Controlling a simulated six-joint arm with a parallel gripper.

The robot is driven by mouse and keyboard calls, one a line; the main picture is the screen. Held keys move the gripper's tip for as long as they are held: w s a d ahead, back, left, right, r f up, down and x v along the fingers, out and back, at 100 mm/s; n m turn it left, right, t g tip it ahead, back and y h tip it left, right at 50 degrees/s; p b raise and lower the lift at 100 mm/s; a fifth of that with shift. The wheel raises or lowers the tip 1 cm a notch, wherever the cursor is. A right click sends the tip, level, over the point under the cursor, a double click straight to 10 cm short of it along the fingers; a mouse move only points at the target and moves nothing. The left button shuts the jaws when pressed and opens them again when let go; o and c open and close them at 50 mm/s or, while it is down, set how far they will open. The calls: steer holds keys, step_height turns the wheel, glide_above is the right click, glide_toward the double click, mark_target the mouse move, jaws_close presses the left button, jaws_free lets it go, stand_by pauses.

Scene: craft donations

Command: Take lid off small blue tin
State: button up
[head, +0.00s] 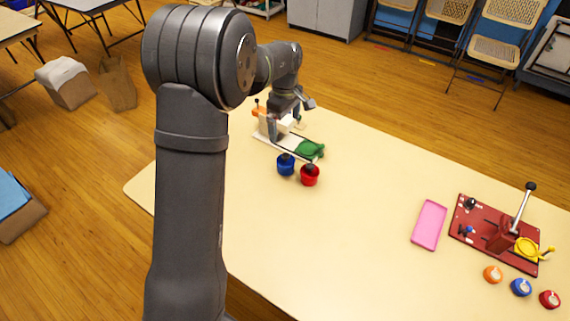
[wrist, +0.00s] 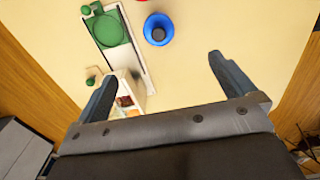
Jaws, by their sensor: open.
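A small round blue tin (head: 286,167) with a dark knob on top stands upright on the table, beside a red one (head: 310,178). In the wrist view the blue tin (wrist: 158,29) is near the top, seen from above, with the dark knob in its middle. My gripper (head: 291,121) is over the far end of the table, above the white board and beyond the blue tin. In the wrist view my gripper (wrist: 160,68) is open and empty, its fingers spread wide; the tin lies ahead of them, not between them.
A white board (head: 270,142) with a green round holder (head: 310,149) stands close to the blue tin. A pink tray (head: 429,225), a red board with a lever (head: 485,240), and orange (head: 493,274), blue (head: 521,287) and red (head: 550,299) round pieces are at right. The table's middle is clear.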

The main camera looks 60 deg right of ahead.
steer(key=shift+r, duration=0.65)
steer(key=shift+c, duration=0.2)
steer(key=c, duration=0.6)
